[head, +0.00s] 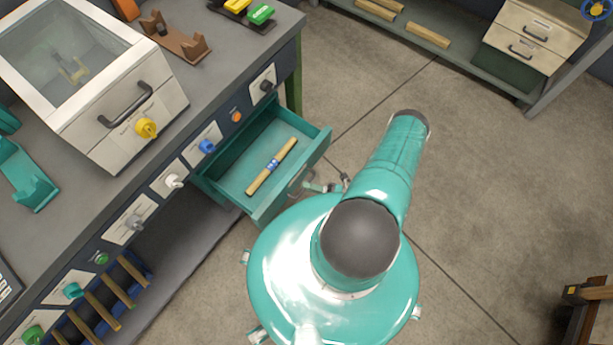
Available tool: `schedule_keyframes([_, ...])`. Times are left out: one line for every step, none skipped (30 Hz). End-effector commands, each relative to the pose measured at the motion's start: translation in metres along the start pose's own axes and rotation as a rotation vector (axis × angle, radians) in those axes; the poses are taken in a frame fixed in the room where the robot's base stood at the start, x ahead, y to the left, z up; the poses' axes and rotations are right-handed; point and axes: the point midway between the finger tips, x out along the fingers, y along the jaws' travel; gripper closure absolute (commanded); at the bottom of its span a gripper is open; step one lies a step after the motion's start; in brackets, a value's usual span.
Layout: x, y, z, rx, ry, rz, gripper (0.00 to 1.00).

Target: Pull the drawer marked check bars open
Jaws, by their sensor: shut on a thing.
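A teal drawer (228,198) under the bench top stands pulled out, with its inside in plain view. One light wooden bar (285,153) with a blue band in its middle lies in it. My gripper (309,185) is at the outer face of the drawer's front, small and partly hidden by my own arm. It is shut on the drawer's handle (297,178), as far as this view shows. Any marking on the drawer's front faces away, so I cannot read it.
The grey bench (222,92) carries a white glass-lidded box (130,128) with a yellow knob. Several coloured knobs line the bench's front edge. A rack of wooden bars (100,312) is at lower left. A shelf with a beige drawer cabinet (532,38) stands far right. The floor (490,190) between is clear.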

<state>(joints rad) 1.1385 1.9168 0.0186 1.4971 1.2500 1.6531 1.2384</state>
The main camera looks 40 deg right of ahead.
Motion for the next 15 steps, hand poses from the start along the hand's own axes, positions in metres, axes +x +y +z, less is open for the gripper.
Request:
schedule_keyframes([-0.0003,0.0001,0.0006,-0.001,-0.002,0.000,1.00])
schedule_keyframes([-0.0003,0.0001,0.0006,-0.001,-0.002,0.000,1.00])
schedule_keyframes([-0.0002,0.0000,0.0007,-0.001,-0.002,0.000,1.00])
schedule_keyframes([-0.0002,0.0000,0.0008,-0.001,-0.002,0.000,1.00])
schedule_keyframes([-0.0001,0.0000,0.0008,-0.001,-0.002,0.000,1.00])
schedule_keyframes([-0.0001,0.0000,0.0009,-0.001,-0.002,0.000,1.00])
schedule_keyframes([-0.0001,0.0000,0.0010,-0.001,-0.002,0.000,1.00])
schedule_keyframes([0.0000,0.0000,0.0010,-0.001,-0.002,0.000,0.82])
schedule_keyframes([0.0000,0.0000,0.0010,-0.001,-0.002,0.000,0.74])
schedule_keyframes([0.0000,-0.0001,0.0010,-0.001,-0.002,0.000,0.68])
schedule_keyframes([0.0001,-0.0001,0.0009,-0.001,-0.002,0.000,0.66])
schedule_keyframes([0.0001,-0.0001,0.0009,-0.001,-0.002,0.000,0.66])
schedule_keyframes([0.0001,-0.0001,0.0008,-0.001,-0.002,0.000,0.66])
schedule_keyframes([0.0002,-0.0001,0.0008,-0.001,-0.002,0.000,0.66])
schedule_keyframes([0.0002,-0.0001,0.0008,-0.001,-0.002,0.000,0.66])
